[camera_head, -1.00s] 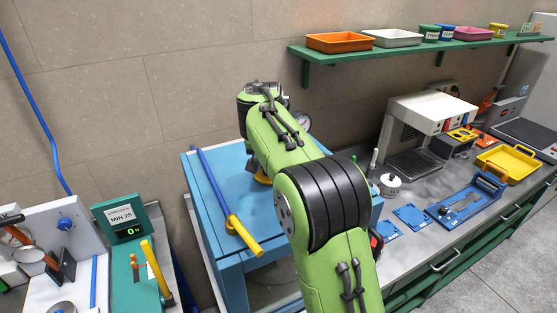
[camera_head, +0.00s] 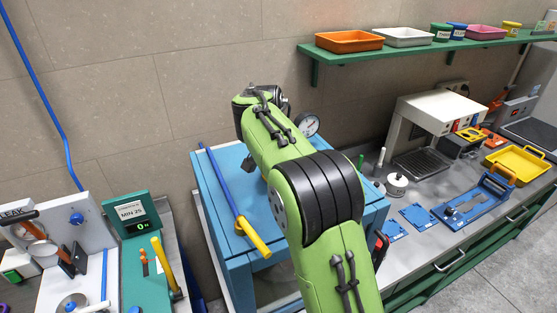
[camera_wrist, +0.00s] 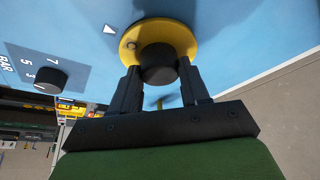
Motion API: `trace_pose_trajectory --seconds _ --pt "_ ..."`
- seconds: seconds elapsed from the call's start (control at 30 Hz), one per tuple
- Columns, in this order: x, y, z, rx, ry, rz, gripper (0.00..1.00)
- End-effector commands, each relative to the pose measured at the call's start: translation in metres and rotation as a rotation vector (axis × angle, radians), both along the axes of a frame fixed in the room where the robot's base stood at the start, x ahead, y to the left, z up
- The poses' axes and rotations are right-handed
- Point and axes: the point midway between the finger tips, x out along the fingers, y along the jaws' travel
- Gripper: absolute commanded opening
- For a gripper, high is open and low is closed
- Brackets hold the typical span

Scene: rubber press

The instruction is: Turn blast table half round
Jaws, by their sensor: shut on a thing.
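The blue blast cabinet (camera_head: 235,185) stands at the centre of the head view, partly hidden by my green arm. In the wrist view its blue face (camera_wrist: 235,35) carries a round yellow disc (camera_wrist: 186,38) with a black knob (camera_wrist: 158,62) at its middle. A white triangle mark (camera_wrist: 110,29) is on the face beside the disc. My gripper (camera_wrist: 160,72) is shut on the black knob, one finger on each side. The gripper and knob are hidden in the head view. The table inside the cabinet is not visible.
A yellow-ended blue lever (camera_head: 253,237) lies along the cabinet top near my arm. A pressure gauge (camera_head: 307,124) stands behind. A small black dial (camera_wrist: 52,80) is near the disc. The bench to the right holds a blue fixture (camera_head: 474,205) and a yellow tray (camera_head: 520,166).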

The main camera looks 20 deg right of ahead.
Motion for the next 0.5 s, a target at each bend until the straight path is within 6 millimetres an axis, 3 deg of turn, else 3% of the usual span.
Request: trace_pose_trajectory --seconds 0.23,0.27,0.4,0.5 --pt "0.0004 -0.0007 0.0008 0.000 -0.005 -0.006 0.00" --pt "0.0004 -0.0007 0.0008 0.000 -0.005 -0.006 0.48" --pt "0.0004 -0.0005 0.0006 0.000 -0.004 -0.004 0.70" --pt "0.0003 -0.0005 0.0004 0.001 -0.003 -0.003 0.71"
